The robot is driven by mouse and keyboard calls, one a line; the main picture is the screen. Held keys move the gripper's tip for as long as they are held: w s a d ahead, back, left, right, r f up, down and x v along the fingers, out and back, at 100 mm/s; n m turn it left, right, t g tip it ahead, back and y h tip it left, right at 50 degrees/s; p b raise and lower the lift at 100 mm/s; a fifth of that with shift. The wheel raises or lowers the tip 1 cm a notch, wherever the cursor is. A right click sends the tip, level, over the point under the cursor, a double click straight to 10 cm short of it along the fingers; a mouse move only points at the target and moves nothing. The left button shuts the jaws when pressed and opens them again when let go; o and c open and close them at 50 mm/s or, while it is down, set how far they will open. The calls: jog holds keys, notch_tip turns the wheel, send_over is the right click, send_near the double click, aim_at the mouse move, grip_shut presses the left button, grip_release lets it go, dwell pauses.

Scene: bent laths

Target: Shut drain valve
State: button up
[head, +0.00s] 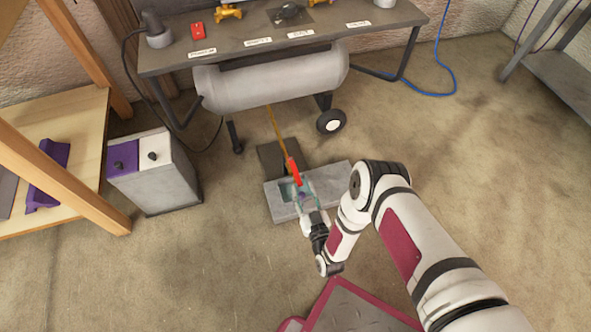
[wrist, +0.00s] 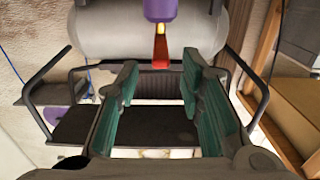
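The drain valve's lever shows in the head view as a thin yellow-orange bar (head: 277,128) running from under the grey tank (head: 275,82) to a red section (head: 293,171) and a small purple end. In the wrist view the purple end is above the gap, with no visible finger contact. The valve body is hidden.
A grey tray (head: 337,180) lies on the floor below my gripper, beside a dark plate (head: 272,157). A bench (head: 345,15) with labels and small fittings stands over the tank. A grey box (head: 160,185) and wooden shelf (head: 70,115) are at left.

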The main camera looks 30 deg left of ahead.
aim_at(294, 168)
jog(key=b+x, duration=0.3)
jog(key=x, duration=0.7)
jog(key=shift+b, duration=0.3)
grip_shut()
